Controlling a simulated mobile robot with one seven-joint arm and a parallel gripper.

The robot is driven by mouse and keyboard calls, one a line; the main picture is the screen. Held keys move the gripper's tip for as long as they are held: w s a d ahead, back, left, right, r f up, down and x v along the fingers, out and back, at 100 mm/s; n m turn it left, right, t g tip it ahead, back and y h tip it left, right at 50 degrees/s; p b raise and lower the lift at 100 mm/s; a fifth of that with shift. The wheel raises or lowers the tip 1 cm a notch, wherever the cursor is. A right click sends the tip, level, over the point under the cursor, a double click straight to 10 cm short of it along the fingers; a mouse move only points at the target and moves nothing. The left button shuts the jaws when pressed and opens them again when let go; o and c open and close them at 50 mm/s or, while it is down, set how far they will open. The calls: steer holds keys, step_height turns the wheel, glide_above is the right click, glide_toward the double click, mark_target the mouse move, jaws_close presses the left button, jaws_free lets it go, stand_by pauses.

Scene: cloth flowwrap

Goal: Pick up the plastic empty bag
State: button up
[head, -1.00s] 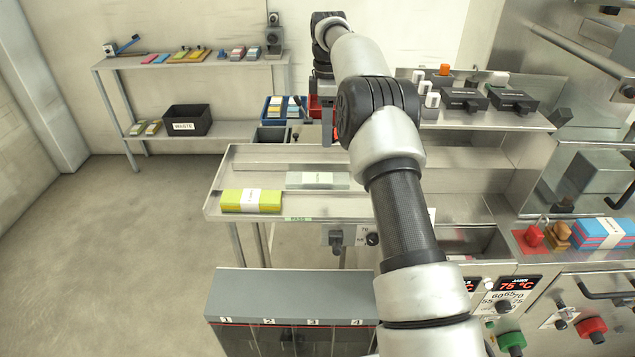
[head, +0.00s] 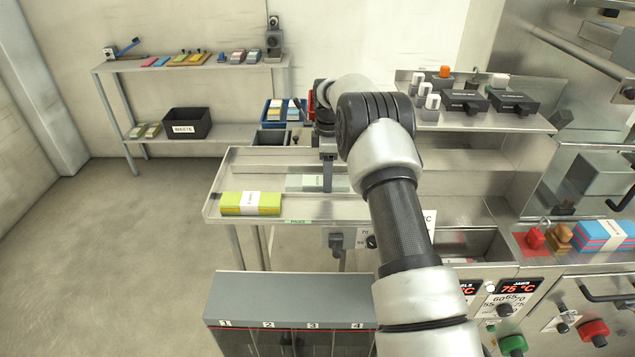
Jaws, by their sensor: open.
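A flat, pale grey-green, see-through packet (head: 303,183), which looks like the plastic empty bag, lies on the steel tray table (head: 290,212). My gripper (head: 328,186) points down in front of its right part. I see the gripper nearly edge-on, so the gap between the fingers is hidden. The gripper is open and nothing shows held in it. I cannot tell whether the fingertips touch the bag. The bag's right end lies beside my arm and is partly covered.
A yellow-green banded cloth stack (head: 250,204) lies left of the bag. A blue bin (head: 272,112) and a dark tray (head: 270,138) stand behind the table. A grey numbered cabinet (head: 290,290) is in front. The table's raised rim borders the work area.

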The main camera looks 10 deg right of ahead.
steer(key=shift+f, duration=0.2)
steer(key=c, duration=0.8)
